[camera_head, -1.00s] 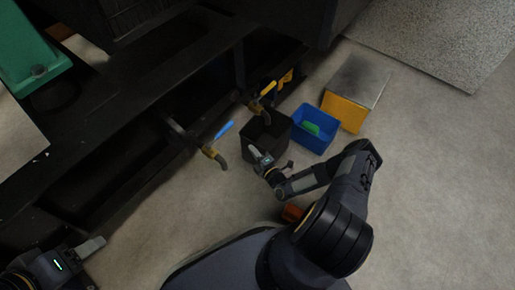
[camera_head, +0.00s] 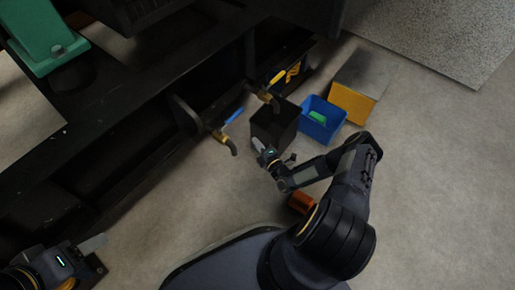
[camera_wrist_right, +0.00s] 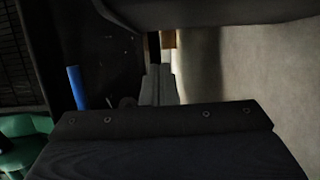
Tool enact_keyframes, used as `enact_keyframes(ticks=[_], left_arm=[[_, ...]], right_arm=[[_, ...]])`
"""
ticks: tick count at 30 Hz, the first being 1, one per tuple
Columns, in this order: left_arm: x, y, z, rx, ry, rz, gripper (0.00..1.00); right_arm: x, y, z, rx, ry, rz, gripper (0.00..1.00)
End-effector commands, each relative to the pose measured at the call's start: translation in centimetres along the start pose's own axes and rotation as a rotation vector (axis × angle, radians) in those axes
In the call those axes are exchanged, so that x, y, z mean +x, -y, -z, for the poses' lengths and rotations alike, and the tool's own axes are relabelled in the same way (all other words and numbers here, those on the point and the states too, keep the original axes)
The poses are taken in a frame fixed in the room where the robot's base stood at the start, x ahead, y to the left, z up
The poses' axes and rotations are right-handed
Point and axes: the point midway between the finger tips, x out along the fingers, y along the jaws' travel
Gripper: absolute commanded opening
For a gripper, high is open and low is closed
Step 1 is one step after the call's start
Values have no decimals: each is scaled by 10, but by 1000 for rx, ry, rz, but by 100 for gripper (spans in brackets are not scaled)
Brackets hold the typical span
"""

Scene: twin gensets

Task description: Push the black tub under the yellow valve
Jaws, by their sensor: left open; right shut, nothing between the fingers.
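The black tub (camera_head: 285,132) stands on the floor in the head view, between the blue-handled valve (camera_head: 232,117) and a blue tub. The yellow valve (camera_head: 278,77) is behind it. Its spout overlaps the tub's far rim in the picture; I cannot tell how far it reaches over the opening. My right gripper (camera_head: 258,146) is shut and empty at the tub's near left side, very close; contact is unclear. Its fingers (camera_wrist_right: 158,85) also show in the right wrist view, below a dark shape that may be the tub. My left gripper (camera_head: 95,246) is open, far from the tub.
The blue tub (camera_head: 313,129) with something green inside stands right beside the black tub. A yellow box (camera_head: 350,103) with a grey top is beyond it. The black genset frame (camera_head: 120,150) runs along the left. Floor at the right is clear.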

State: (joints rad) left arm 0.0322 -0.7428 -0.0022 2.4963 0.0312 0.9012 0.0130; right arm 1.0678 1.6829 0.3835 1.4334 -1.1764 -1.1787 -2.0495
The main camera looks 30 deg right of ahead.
Motion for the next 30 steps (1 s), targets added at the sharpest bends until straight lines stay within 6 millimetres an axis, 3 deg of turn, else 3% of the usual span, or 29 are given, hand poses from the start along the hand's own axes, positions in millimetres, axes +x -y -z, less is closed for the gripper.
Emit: enact_keyframes(ticks=[1,18,24,30], left_arm=[[2,1,-1,0,0,0,62],[-29,-13,14,0,0,0,62],[-31,-14,16,0,0,0,62],[-30,-14,15,0,0,0,62]], right_arm=[[3,1,-2,-2,-2,-2,0],[-85,-2,-2,0,0,2,0],[-98,0,-1,0,-1,0,0],[-98,0,-1,0,-1,-1,0]])
